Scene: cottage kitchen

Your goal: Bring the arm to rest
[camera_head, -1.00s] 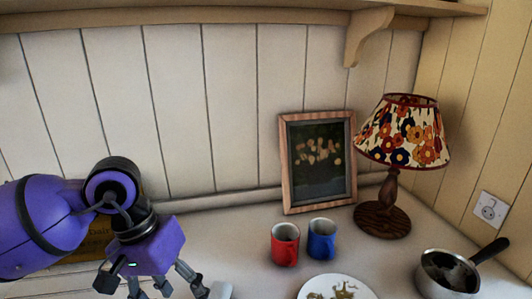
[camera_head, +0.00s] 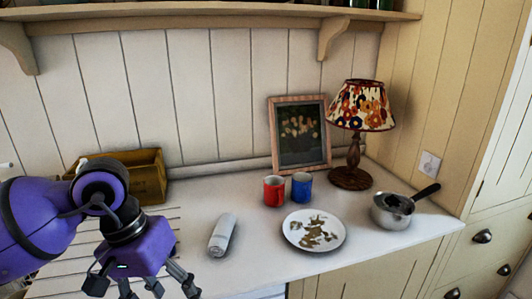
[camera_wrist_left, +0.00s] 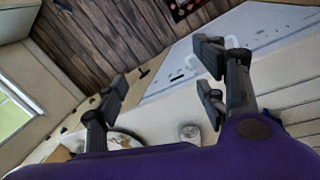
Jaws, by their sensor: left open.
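My left arm comes in at the lower left of the head view, purple with dark joints. Its left gripper (camera_head: 142,284) is open and empty, its fingers spread and hanging down at the picture's lower edge. It is left of the white bottle-like cylinder (camera_head: 221,235) lying on the counter. My right gripper is in neither view.
The counter (camera_head: 265,260) holds a red mug (camera_head: 273,191), a blue mug (camera_head: 301,187), a stained white plate (camera_head: 298,241), a saucepan (camera_head: 392,211), a lamp (camera_head: 360,110) and a picture frame (camera_head: 271,135). A wooden box (camera_head: 150,176) stands behind my arm.

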